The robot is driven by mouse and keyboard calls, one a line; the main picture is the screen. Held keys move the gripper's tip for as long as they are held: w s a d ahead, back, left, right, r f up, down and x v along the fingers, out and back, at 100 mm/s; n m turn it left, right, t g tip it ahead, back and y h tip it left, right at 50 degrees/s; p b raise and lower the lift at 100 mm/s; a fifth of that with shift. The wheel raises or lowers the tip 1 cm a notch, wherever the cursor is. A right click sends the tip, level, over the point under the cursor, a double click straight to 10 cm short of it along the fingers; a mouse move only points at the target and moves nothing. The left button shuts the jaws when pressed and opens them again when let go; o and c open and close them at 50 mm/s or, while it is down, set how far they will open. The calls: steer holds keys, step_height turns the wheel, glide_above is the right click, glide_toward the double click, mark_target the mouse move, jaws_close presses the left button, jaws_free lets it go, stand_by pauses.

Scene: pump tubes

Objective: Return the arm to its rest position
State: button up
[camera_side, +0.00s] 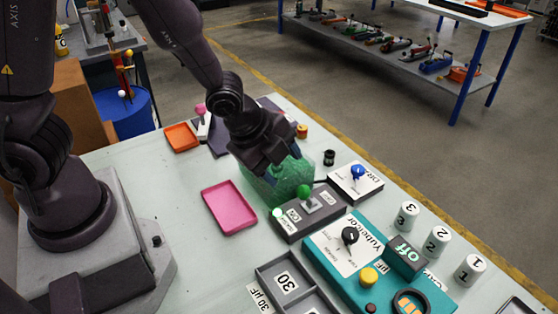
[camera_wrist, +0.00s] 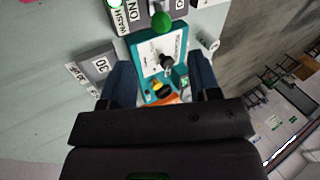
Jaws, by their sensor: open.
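My gripper (camera_side: 282,162) hangs above the table in the side view, over a green see-through block (camera_side: 268,190) and behind the grey switch box. In the wrist view the two fingers of my gripper (camera_wrist: 162,82) are spread apart, with nothing between their tips. The grey switch box (camera_side: 292,224) has a lever with a green knob (camera_side: 304,191) and a lit green lamp (camera_side: 278,213). The green knob also shows in the wrist view (camera_wrist: 161,21), beyond the fingertips. I cannot tell how far the fingertips are above the block.
A teal pump unit (camera_side: 332,270) reading "off" stands in front. Numbered white cylinders (camera_side: 438,240) stand at right, and a white box with a blue knob (camera_side: 356,182) behind. A pink tray (camera_side: 230,207), an orange tray (camera_side: 181,138) and a grey compartment tray (camera_side: 268,272) lie nearby.

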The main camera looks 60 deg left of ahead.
steer(key=s+a+r+n, duration=0.3)
steer(key=s+r+n, duration=0.3)
steer(key=r+n, duration=0.2)
steer(key=s+a+r+n, duration=0.3)
steer(key=s+r+n, duration=0.4)
steer(key=r, duration=0.4)
steer(key=shift+s+a+n+y, duration=0.3)
steer(key=shift+a+n, duration=0.05)
steer(key=shift+n, duration=0.45)
